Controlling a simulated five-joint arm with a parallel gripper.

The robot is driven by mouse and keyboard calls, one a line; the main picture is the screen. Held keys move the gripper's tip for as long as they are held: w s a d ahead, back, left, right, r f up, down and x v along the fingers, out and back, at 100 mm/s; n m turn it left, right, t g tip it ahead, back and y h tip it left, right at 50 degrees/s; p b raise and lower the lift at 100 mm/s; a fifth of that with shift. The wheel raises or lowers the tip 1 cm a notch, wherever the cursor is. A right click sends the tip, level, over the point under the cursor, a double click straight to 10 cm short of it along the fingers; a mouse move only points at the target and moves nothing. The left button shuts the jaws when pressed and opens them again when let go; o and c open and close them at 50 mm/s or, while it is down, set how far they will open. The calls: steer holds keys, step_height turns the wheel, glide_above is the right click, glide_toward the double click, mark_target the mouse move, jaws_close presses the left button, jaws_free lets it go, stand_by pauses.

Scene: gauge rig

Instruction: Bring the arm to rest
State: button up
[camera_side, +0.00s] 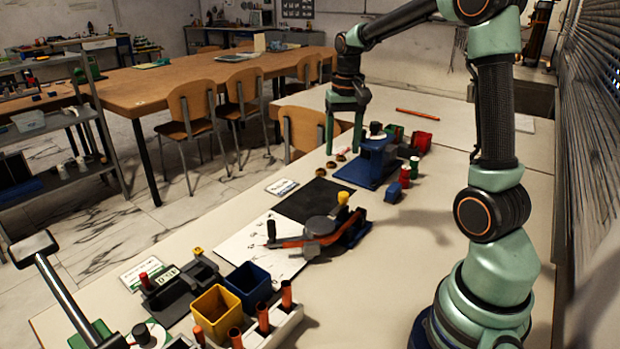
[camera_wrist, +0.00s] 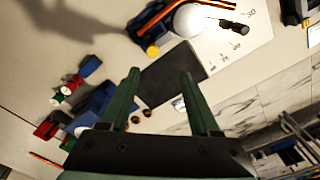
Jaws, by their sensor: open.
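My gripper (camera_side: 345,135) is at the end of my raised arm, pointing down over the far part of the white table (camera_side: 430,270). Its two green fingers are apart, and nothing shows between them. In the wrist view the open fingers (camera_wrist: 158,98) reach over the table and a dark mat (camera_wrist: 172,80). In the side view the fingers are beside the blue block-like fixture (camera_side: 370,165); I cannot tell whether they touch anything.
An orange-and-grey device (camera_side: 320,228) sits by the dark mat (camera_side: 312,200). Yellow (camera_side: 217,312) and blue (camera_side: 249,285) bins stand at the front. Red and green spools (camera_side: 405,176) and a small blue block (camera_side: 393,192) lie right of the fixture. Bare table lies towards my base.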

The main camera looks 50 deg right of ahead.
steer(key=s+a+r+n+t, duration=0.2)
steer(key=s+a+n, duration=0.2)
steer(key=a, duration=0.5)
steer(key=s+a+r+n+t, duration=0.1)
steer(key=s+a+n+t, duration=0.2)
steer(key=a, duration=0.6)
steer(key=shift+s+a+r+n, duration=0.4)
steer(key=shift+s+n, duration=0.15)
steer(key=shift+n, duration=0.15)
